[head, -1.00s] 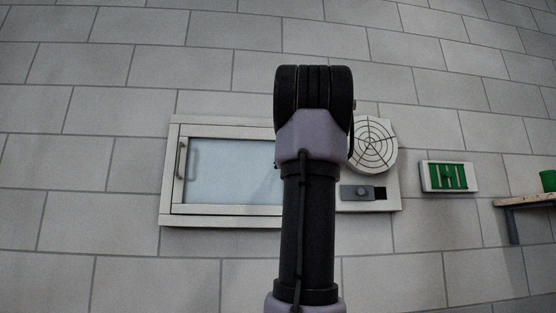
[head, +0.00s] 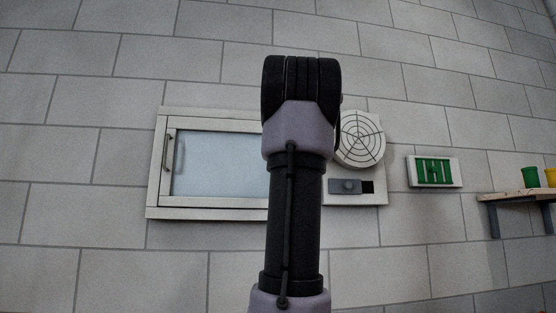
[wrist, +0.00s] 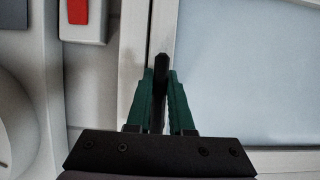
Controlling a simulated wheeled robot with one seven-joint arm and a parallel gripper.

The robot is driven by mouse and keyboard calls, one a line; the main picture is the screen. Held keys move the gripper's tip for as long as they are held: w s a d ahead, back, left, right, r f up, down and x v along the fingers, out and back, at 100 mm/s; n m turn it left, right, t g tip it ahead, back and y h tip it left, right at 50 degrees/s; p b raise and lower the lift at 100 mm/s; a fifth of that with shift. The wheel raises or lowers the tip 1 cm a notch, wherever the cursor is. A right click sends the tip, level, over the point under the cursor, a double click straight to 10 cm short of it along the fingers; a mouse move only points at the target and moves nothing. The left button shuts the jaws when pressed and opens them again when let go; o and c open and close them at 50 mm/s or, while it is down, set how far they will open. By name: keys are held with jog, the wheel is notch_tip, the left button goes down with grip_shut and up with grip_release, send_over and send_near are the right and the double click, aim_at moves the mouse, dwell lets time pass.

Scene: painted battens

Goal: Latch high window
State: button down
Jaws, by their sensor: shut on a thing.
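The window is set in the block wall, with a pale frame (head: 215,213) and a bluish glass pane (head: 220,165). A dark upright handle (head: 167,153) is on its left side. My arm stands in front of the window's right side in the head view and hides my gripper there. In the wrist view, my gripper (wrist: 161,78) has its green fingers closed around a thin dark lever (wrist: 161,62) at the window frame's edge, beside the glass (wrist: 250,70). The lever's base is mostly hidden by the fingers.
Right of my arm are a round vent (head: 359,138) and a grey slider plate (head: 346,187). A green-barred panel (head: 434,172) hangs further right. A shelf (head: 515,197) bears a green cup (head: 530,177) and a yellow cup (head: 551,177). A red patch (wrist: 78,11) shows in the wrist view.

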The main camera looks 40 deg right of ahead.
dwell(0.4)
jog(key=c, duration=0.8)
grip_release()
jog(key=shift+s, duration=0.1)
jog(key=v, duration=1)
jog(key=shift+s+a, duration=0.2)
jog(key=shift+s, duration=0.05)
